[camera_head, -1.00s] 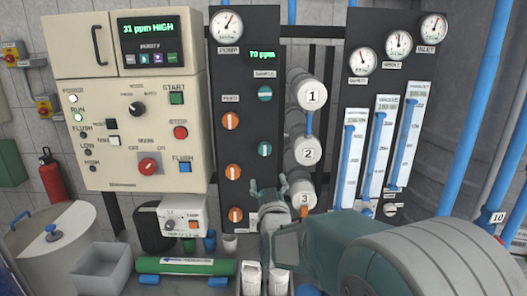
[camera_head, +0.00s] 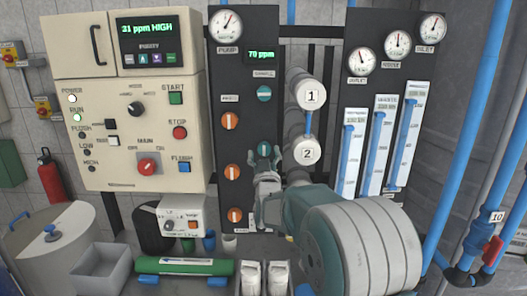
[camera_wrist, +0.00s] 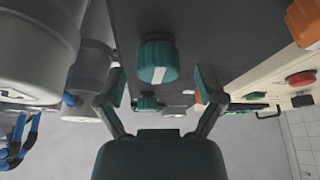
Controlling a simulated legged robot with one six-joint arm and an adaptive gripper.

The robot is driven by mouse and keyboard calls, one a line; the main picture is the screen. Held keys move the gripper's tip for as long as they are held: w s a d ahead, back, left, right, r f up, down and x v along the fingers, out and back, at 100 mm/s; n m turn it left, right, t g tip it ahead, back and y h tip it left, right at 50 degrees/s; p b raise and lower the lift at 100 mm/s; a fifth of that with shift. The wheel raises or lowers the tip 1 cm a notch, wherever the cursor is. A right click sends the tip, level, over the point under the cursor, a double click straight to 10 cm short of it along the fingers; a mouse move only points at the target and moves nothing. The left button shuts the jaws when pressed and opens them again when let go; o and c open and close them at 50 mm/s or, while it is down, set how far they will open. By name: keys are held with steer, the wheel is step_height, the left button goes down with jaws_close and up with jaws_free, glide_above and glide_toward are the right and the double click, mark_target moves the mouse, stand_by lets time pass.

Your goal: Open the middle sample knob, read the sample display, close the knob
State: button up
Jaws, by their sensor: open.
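On the dark panel, the upper teal knob (camera_head: 264,94) sits below the sample display (camera_head: 262,54), which reads about 70 ppm. A lower teal knob (camera_head: 264,148) is partly covered by my gripper (camera_head: 265,157). Whether another teal knob is hidden lower behind my arm, I cannot tell. In the wrist view a teal knob (camera_wrist: 157,60) with a pale stripe is close, between and above the picture of my two spread fingers (camera_wrist: 160,88). My gripper is open and holds nothing. A second teal knob (camera_wrist: 147,103) shows farther off.
Several orange knobs (camera_head: 232,172) line the panel's left side. Grey numbered cylinders (camera_head: 309,95) stand close to its right, also large in the wrist view (camera_wrist: 35,45). A beige control box (camera_head: 126,140) is at left. Flowmeter tubes (camera_head: 383,145) are at right.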

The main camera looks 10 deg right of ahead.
steer(key=shift+w+d+r, duration=0.1)
steer(key=shift+w+r, duration=0.1)
steer(key=shift+w, duration=0.25)
steer(key=shift+c, duration=0.3)
steer(key=c, duration=1.1)
